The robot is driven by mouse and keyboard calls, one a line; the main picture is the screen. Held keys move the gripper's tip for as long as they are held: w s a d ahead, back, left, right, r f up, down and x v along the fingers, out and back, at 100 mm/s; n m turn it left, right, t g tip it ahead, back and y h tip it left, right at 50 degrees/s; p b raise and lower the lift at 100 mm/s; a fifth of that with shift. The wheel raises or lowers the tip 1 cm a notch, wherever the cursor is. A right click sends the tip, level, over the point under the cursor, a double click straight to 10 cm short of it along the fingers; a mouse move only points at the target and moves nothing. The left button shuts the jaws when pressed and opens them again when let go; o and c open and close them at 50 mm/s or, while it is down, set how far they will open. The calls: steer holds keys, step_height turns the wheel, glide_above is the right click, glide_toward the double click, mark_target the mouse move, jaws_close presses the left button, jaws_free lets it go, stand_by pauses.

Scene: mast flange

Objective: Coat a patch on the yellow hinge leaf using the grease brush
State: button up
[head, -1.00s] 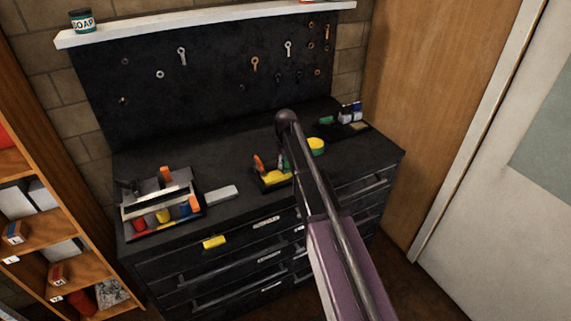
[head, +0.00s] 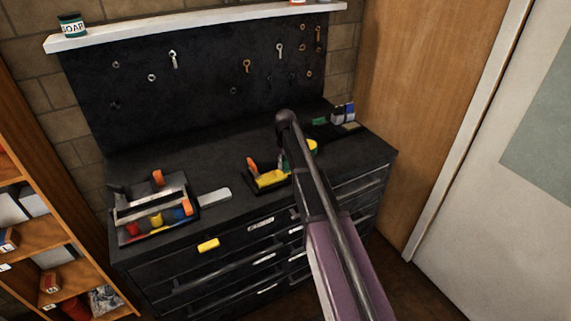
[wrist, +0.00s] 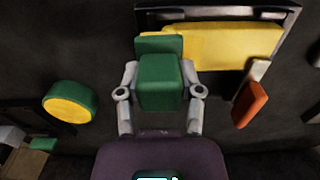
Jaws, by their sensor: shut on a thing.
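The yellow hinge leaf (head: 270,180) lies in a black holder on the bench top. In the wrist view the leaf (wrist: 235,45) is at the top, with an even yellow face. My gripper (wrist: 160,92) is shut on the green grease brush (wrist: 160,82), its fingers on either side of the green block. The brush's far green part overlaps the leaf's left end in this view. I cannot tell whether it touches the leaf. In the head view my arm hides most of the gripper, and a little of the green brush (head: 284,160) shows beside it.
An orange piece (wrist: 249,105) stands beside the holder (wrist: 290,22). A round green and yellow tin (wrist: 70,102) is to the left in the wrist view. A tool caddy (head: 152,232) and a grey bar (head: 214,195) are on the bench's left.

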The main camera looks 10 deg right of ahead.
mark_target(273, 176)
steer(key=shift+s+a, duration=0.1)
steer(key=shift+s+a, duration=0.15)
steer(key=shift+a, duration=0.5)
steer(key=shift+s+a, duration=0.15)
steer(key=shift+a, duration=0.45)
steer(key=shift+a, duration=0.1)
steer(key=shift+s+a, duration=0.25)
steer(key=shift+a, duration=0.4)
steer(key=shift+s+a, duration=0.2)
steer(key=shift+a, duration=0.4)
steer(key=shift+r+p, duration=2.95)
steer(key=shift+p, duration=0.1)
steer(key=shift+r+p, duration=1.5)
